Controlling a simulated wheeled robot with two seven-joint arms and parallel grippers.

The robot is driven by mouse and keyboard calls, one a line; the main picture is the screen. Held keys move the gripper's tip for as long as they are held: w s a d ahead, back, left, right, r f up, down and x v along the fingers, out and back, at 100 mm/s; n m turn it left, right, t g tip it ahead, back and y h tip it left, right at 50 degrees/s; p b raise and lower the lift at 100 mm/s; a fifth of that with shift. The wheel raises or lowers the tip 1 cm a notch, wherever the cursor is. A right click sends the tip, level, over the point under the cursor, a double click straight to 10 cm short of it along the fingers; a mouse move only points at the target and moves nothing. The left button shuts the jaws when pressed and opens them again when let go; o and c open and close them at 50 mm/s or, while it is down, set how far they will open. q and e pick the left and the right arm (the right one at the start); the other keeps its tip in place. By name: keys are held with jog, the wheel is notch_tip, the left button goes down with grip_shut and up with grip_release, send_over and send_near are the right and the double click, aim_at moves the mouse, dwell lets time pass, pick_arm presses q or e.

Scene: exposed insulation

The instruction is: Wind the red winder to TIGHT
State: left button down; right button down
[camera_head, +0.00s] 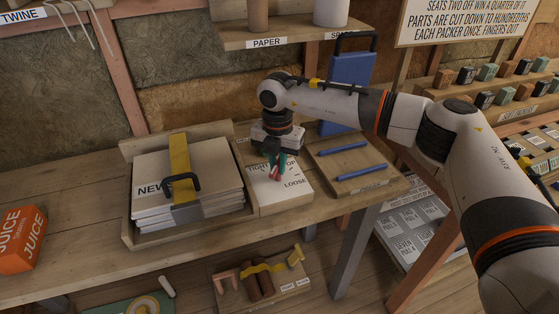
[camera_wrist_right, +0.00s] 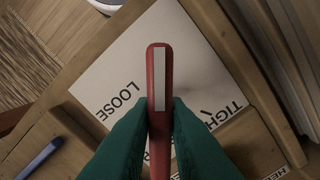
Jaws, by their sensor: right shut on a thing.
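The red winder (camera_wrist_right: 158,75) is a long bar with a pale stripe along its top. In the wrist view it points straight up the picture, between the LOOSE lettering on the left and the TIGHT lettering on the right. My right gripper (camera_wrist_right: 159,108) has its green fingers shut on the bar's two sides. In the head view the right gripper (camera_head: 277,163) reaches down to the pale labelled plate (camera_head: 280,195), with only a little red showing; TIGHT is partly covered and LOOSE is readable. My left gripper is not in view.
A stack of boards (camera_head: 155,172) under a yellow strap with a black handle stands left of the plate. A tray with two blue pens (camera_head: 345,148) lies to the right. An orange juice box (camera_head: 22,238) is at far left. The bench between is clear.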

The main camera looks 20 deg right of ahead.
jog(key=shift+r+m, duration=0.1)
jog(key=shift+m, duration=0.7)
jog(key=shift+m, duration=0.8)
jog(key=shift+m+p, duration=0.3)
jog(key=shift+m, duration=0.5)
jog(key=shift+m, duration=0.8)
